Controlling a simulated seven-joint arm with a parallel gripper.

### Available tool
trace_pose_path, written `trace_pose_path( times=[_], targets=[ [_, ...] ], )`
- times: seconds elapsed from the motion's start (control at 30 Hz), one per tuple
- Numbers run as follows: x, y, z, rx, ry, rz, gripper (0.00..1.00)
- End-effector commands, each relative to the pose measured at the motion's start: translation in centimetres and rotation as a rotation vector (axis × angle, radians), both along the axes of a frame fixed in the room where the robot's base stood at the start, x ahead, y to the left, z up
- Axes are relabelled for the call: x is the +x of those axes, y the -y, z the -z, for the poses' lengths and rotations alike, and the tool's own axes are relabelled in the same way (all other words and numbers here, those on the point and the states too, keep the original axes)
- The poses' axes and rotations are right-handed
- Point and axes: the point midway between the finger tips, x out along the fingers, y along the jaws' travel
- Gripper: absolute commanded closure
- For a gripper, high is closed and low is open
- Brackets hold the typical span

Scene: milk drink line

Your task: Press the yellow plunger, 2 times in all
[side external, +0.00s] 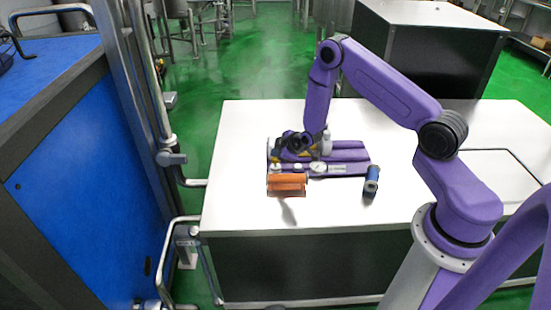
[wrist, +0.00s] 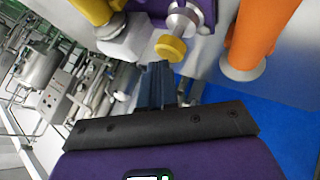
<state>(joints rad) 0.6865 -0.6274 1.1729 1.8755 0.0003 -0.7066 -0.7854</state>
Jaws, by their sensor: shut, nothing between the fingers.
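The yellow plunger (wrist: 170,48) is a round yellow cap on a silver shaft, near the top centre of the wrist view. My gripper (wrist: 158,68) is shut and empty, its dark fingertips just below and left of the cap. I cannot tell whether they touch it. In the side external view, my gripper (side external: 283,145) is low over the left end of a purple fixture (side external: 350,155). There the plunger cannot be made out clearly.
An orange cylinder (wrist: 262,35) stands right of the plunger, and a yellow part (wrist: 96,10) is at upper left. The table's front left is clear.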

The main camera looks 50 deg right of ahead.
Motion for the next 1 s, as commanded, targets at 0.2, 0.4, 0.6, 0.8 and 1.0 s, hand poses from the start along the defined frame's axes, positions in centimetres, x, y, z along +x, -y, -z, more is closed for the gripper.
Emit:
trace_pose_path(
  times=[0.2, 0.4, 0.6, 0.8, 1.0],
  targets=[
    [0.01, -0.01, 0.25, 0.0, 0.0, 0.0, 1.0],
    [0.03, -0.01, 0.46, 0.0, 0.0, 0.0, 1.0],
    [0.04, -0.01, 0.65, 0.0, 0.001, -0.001, 1.0],
    [0.06, -0.02, 0.83, 0.0, 0.001, 0.0, 1.0],
    [0.04, -0.01, 1.05, 0.0, 0.001, -0.001, 1.0]
  ],
)
